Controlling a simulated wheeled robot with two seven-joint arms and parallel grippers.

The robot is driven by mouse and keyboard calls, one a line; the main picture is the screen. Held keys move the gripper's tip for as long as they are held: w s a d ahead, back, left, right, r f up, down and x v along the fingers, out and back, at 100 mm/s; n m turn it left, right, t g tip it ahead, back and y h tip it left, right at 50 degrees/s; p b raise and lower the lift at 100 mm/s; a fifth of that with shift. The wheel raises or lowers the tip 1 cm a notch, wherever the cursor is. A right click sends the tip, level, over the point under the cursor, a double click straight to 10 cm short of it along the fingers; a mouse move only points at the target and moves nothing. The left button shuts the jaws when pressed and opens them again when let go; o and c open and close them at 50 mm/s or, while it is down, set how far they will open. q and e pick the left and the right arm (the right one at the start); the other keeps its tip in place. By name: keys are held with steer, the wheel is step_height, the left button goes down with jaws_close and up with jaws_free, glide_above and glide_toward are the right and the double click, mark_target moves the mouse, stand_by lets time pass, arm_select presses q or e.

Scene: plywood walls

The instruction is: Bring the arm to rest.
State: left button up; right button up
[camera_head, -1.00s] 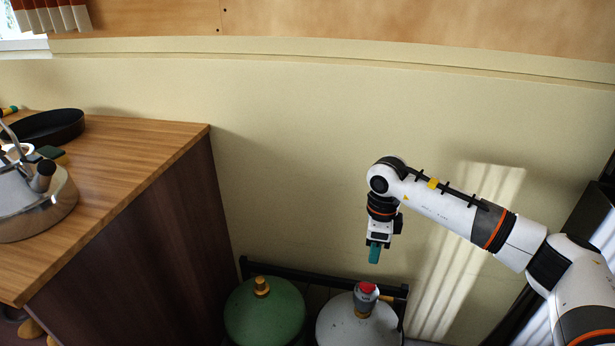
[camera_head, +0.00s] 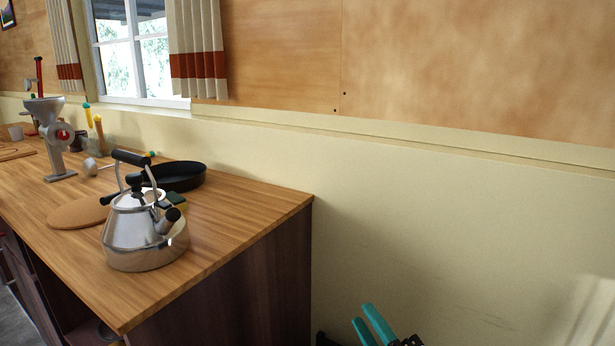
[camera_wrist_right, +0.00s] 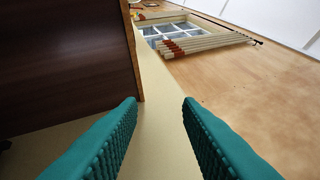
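My right gripper (camera_head: 372,326) shows at the bottom edge of the head view, its two teal fingers pointing up in front of the cream wall. In the right wrist view its ribbed teal fingers (camera_wrist_right: 160,110) stand wide apart with nothing between them. The rest of my right arm is out of the head view. My left gripper is not in view.
A wooden counter (camera_head: 262,213) with a dark side stands at the left. It holds a steel kettle (camera_head: 140,235), a black pan (camera_head: 178,178) and a grinder (camera_head: 50,130). A curtained window (camera_head: 130,50) is behind. Wall space right of the counter is clear.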

steer(key=s+d+f+m+g+h, duration=0.55)
steer(key=d+f+m+h, duration=0.4)
steer(key=f+m, duration=0.4)
steer(key=s+f+m+g, duration=0.3)
steer(key=s+f+g, duration=0.2)
steer(key=s, duration=0.5)
steer(key=s+f+m+g, duration=0.3)
steer(key=s+f+g, duration=0.25)
steer(key=s, duration=0.45)
step_height(320, 180, down, 26)
steer(key=s, duration=0.1)
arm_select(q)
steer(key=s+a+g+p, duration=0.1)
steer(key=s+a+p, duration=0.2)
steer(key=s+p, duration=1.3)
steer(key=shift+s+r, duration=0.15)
arm_select(e)
steer(key=s+d+g, duration=0.1)
steer(key=s, duration=0.7)
steer(key=s+d+n+g, duration=0.1)
steer(key=s+d, duration=0.1)
steer(key=s, duration=0.6)
steer(key=shift+s+d+r, duration=0.15)
steer(key=shift+d+r, duration=0.1)
steer(key=shift+d, duration=0.05)
